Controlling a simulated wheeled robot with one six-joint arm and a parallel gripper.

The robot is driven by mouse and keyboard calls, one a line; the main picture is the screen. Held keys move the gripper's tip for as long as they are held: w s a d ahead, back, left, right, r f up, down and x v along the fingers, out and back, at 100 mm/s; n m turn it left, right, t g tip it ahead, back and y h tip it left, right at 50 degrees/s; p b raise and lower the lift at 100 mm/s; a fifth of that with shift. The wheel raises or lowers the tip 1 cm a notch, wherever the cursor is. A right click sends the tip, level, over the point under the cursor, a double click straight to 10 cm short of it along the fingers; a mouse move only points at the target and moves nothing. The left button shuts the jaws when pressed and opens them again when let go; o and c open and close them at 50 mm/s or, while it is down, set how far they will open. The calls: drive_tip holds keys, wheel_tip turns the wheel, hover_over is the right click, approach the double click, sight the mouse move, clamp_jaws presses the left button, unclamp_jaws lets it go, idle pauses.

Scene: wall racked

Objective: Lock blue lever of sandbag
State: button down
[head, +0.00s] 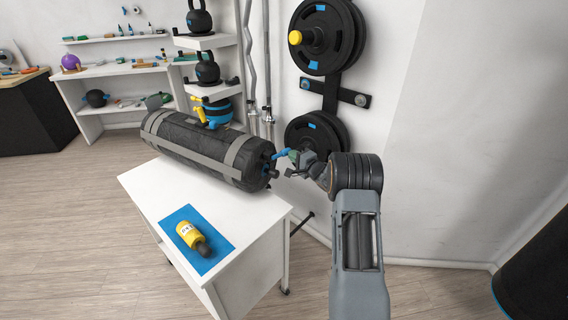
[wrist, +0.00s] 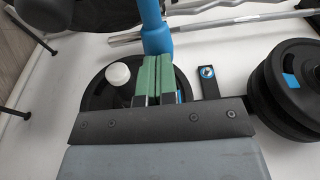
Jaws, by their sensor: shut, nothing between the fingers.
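The sandbag (head: 190,145) is a black cylinder with grey straps, lying on a white table. Its blue lever (head: 281,153) sticks out at the bag's right end, pointing right and slightly up toward my gripper. The lever also shows in the wrist view (wrist: 155,35), running down from the top edge to the fingertips. My gripper (head: 292,155) is shut and empty, its green fingers (wrist: 158,72) pressed together at the lever's end. I cannot tell whether they touch it. A yellow lever (head: 199,109) stands up on the bag's top.
A yellow bottle-like object (head: 188,234) lies on a blue mat (head: 178,216) on the white table (head: 265,222). Black weight plates (head: 316,133) hang on the wall rack close behind my gripper. Metal bars (head: 267,60) stand against the wall. A kettlebell shelf (head: 212,92) is behind the bag.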

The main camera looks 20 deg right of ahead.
drive_tip(key=p+v, duration=0.1)
drive_tip(key=v, duration=0.3)
idle(0.8)
